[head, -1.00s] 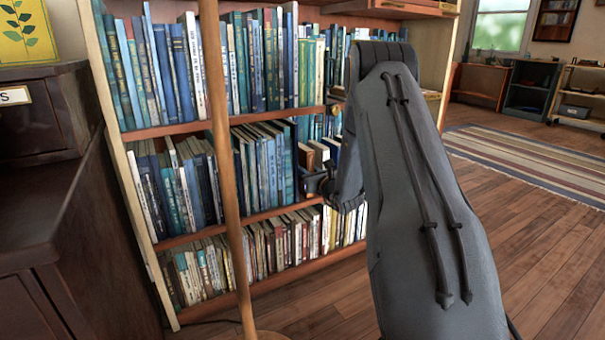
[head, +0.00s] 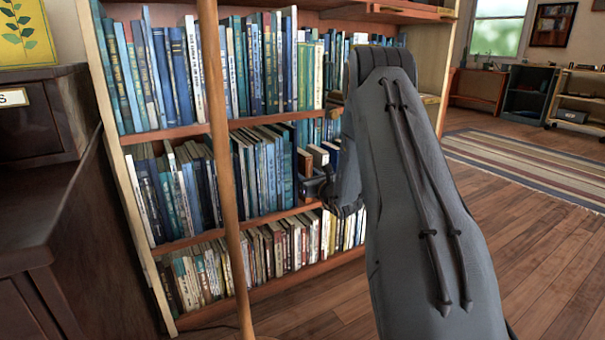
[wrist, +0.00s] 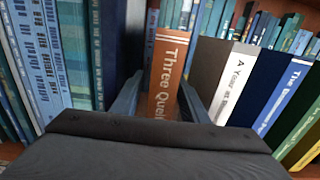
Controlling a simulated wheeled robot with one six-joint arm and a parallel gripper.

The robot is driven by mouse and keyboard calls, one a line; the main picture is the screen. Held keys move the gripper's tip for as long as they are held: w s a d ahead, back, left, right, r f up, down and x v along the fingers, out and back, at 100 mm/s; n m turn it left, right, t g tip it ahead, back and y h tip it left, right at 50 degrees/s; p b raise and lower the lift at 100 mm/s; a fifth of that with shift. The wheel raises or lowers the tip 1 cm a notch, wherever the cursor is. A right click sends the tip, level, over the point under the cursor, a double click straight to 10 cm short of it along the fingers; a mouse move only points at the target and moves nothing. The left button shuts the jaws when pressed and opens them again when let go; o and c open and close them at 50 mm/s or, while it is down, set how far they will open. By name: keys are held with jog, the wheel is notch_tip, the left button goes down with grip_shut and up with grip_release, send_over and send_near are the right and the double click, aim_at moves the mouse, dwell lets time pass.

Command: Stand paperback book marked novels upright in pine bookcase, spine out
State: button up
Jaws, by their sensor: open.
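The pine bookcase (head: 170,133) stands ahead in the head view, with several filled shelves. My gripper (head: 315,184) is at its middle shelf, mostly hidden behind my own arm. In the wrist view my gripper (wrist: 160,104) is open, with one finger on each side of an orange-brown book (wrist: 168,72). Finger contact is unclear.
Blue books (wrist: 65,50) stand close on the left. A dark book with a white spine (wrist: 236,80) and a blue-spined book (wrist: 283,97) lean on the right. A wooden pole (head: 222,150) stands before the bookcase.

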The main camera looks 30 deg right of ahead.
jog(key=s+p, duration=0.4)
jog(key=s, duration=0.8)
jog(key=shift+d, duration=0.2)
